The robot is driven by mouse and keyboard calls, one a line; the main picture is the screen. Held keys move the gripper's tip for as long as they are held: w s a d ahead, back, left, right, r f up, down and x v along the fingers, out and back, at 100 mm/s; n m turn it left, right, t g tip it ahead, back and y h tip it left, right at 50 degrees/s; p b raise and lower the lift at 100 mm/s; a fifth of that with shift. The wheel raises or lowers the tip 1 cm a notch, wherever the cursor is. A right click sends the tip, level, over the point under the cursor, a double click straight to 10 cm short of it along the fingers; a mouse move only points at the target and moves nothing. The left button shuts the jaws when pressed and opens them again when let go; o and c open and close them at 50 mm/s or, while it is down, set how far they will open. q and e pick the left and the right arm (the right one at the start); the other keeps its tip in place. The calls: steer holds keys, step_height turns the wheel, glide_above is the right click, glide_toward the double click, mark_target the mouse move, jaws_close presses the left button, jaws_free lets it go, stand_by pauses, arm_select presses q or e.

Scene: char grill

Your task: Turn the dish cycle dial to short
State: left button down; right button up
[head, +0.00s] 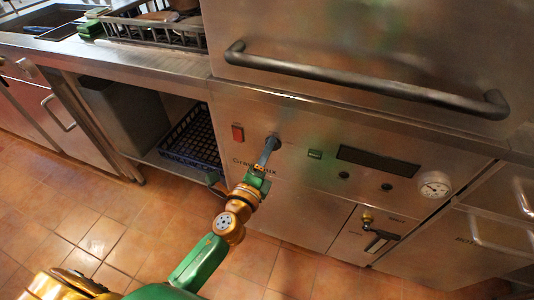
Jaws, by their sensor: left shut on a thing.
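The dish machine's steel front panel (305,190) is in the middle of the head view. A small dark round dial (275,141) sits at the left of this panel, between a red switch and a small green button. My left gripper (268,151) reaches up from below with its fingers shut on the dial. The fingers cover part of the dial, so its pointer and any setting marks cannot be read. My right gripper is not in view.
A red switch (238,133), green button (315,154), dark display (378,160) and white round gauge (435,184) are on the panel. A long dark handle (365,83) juts out above. A valve lever (378,240) is below. Tiled floor (105,237) is open at lower left.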

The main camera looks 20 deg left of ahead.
arm_select(q)
steer(key=shift+n, duration=1.6)
steer(key=shift+c, duration=1.8)
jaws_free()
steer(key=shift+f, duration=0.1)
steer(key=s+b, duration=0.1)
steer(key=s, duration=0.6)
steer(key=shift+a, duration=0.1)
